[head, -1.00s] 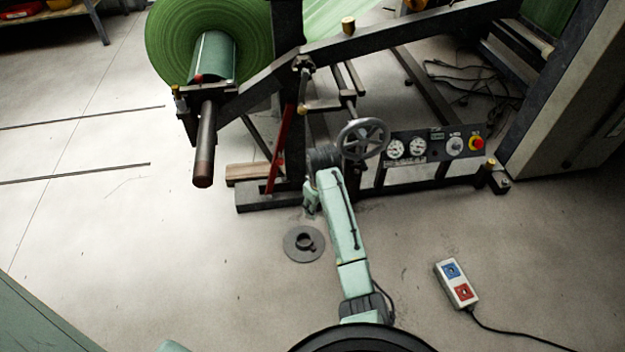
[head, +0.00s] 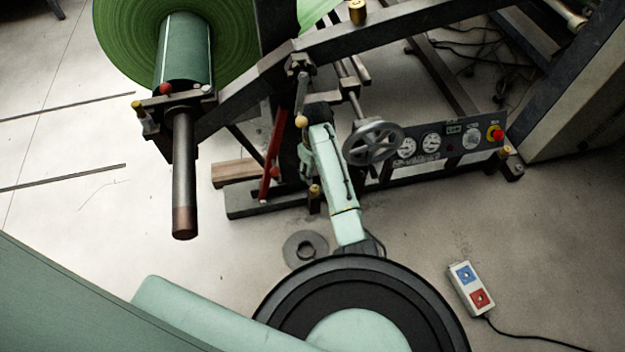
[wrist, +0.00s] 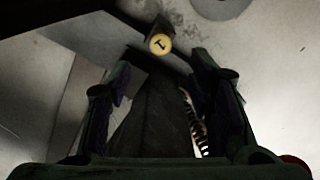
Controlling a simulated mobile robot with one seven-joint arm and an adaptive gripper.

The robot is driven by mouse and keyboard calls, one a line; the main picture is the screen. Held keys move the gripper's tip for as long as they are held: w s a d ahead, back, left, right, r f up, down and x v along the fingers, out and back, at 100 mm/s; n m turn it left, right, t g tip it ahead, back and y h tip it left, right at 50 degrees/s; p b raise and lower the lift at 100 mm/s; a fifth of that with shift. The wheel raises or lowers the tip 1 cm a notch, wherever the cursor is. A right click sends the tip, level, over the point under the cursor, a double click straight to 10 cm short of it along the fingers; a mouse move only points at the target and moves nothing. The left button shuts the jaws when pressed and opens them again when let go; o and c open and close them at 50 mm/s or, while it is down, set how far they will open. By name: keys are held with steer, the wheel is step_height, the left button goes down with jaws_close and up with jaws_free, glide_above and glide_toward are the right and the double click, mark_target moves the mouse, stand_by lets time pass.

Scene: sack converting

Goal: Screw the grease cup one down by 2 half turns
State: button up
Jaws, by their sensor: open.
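A yellow-capped grease cup (wrist: 160,44) with a small dark mark on its top shows in the wrist view, ahead of and between my fingertips. It stands on a dark part of the frame. My gripper (wrist: 162,70) is open and empty, its two dark fingers spread on either side, apart from the cup. In the head view a small brass-topped cup (head: 314,190) stands at the frame's foot, beside my arm; it looks like the same one, but I cannot be sure. My fingertips are not clear in the head view.
A handwheel (head: 374,143) and gauge panel (head: 450,139) are right of my arm. A red lever (head: 272,160) and dark shaft (head: 184,180) are left. Another brass cup (head: 356,12) sits on the upper beam. A grey disc (head: 296,262) and pendant (head: 471,289) lie on the floor.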

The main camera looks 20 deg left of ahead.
mark_target(314, 188)
step_height(314, 188, down, 10)
steer(key=shift+s+f+b, duration=0.1)
steer(key=shift+f+b, duration=0.15)
steer(key=shift+b, duration=0.75)
jaws_close()
steer(key=shift+r+m+p, duration=0.15)
steer(key=shift+m+p, duration=0.15)
steer(key=shift+p, duration=0.1)
